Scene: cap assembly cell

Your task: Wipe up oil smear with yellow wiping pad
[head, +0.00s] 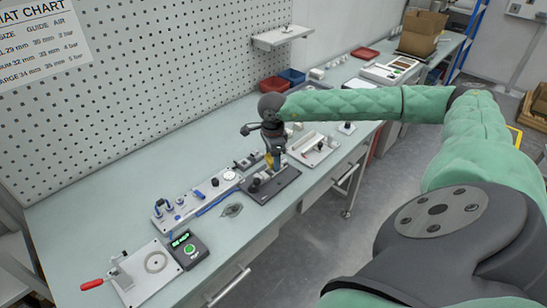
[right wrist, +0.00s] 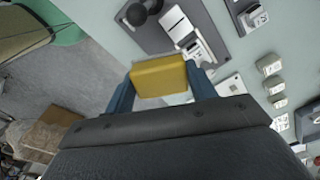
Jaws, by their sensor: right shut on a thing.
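My right gripper (head: 274,163) is above the bench, pointing down over a dark fixture plate. It is shut on the yellow wiping pad (head: 269,158). In the right wrist view the pad (right wrist: 160,78) sits squarely between the two blue fingers (right wrist: 162,92). A small dark grey smear (head: 232,210) lies on the pale bench top, in front of and left of the gripper and apart from the pad. The smear cannot be made out in the right wrist view. My left gripper is not in view.
The dark fixture plate (head: 284,184) with posts stands under the gripper, right of the smear. A rail of blue parts (head: 172,212) and a black box with a green button (head: 189,250) stand to the left. Red (head: 272,84) and blue (head: 292,76) bins are behind.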

